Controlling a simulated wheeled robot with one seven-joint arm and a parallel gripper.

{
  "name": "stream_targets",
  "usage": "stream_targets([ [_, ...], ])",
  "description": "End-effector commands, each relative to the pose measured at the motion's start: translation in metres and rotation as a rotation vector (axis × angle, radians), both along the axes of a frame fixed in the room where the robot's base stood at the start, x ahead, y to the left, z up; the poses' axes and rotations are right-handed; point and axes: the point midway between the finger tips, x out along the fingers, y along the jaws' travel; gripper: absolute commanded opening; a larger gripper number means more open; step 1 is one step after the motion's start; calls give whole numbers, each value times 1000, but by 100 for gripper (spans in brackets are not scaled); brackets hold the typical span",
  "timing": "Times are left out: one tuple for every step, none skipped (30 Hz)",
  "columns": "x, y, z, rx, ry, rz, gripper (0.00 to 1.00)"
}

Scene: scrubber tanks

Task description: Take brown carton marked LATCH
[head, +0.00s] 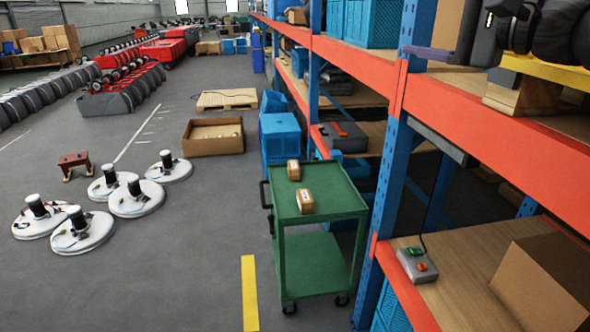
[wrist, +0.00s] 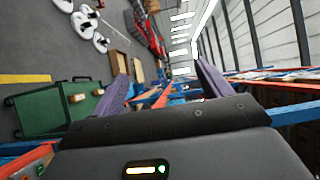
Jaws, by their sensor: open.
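Two small brown cartons stand apart on the top shelf of the green cart (head: 338,193). The nearer carton (head: 305,201) is near the middle of the top, and the farther carton (head: 293,170) is toward the back. Each has a pale label, too small to read, so I cannot tell which is marked LATCH. Both also show small in the wrist view, one nearer carton (wrist: 77,98) and one beyond it (wrist: 98,92). My gripper (wrist: 161,70) is open and empty, its purple-grey fingers wide apart. It is high at the upper right of the head view, away from the cart.
A blue-and-orange rack (head: 400,150) stands close at the cart's right. Its shelf holds a grey switch box (head: 417,265) and a larger cardboard box (head: 545,280). White round scrubber parts (head: 137,198) lie on the floor at left.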

Motion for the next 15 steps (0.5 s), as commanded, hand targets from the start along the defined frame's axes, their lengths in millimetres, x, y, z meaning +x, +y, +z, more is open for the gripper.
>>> stream_targets([
  [0,0,0,0,0,1,77],
  [0,1,0,0,0,2,77],
  [0,2,0,0,0,4,77],
  [1,3,0,0,0,5,77],
  [1,3,0,-1,1,7,77],
  [1,4,0,-1,1,8,77],
  [1,4,0,-1,1,9,77],
  [1,4,0,-1,1,9,77],
  [1,4,0,-1,1,8,77],
  [1,4,0,-1,1,8,77],
  [1,4,0,-1,1,7,77],
  [1,3,0,-1,1,6,77],
  [1,3,0,-1,1,5,77],
  [1,2,-1,-1,1,4,77],
  [1,2,-2,-2,3,2,77],
])
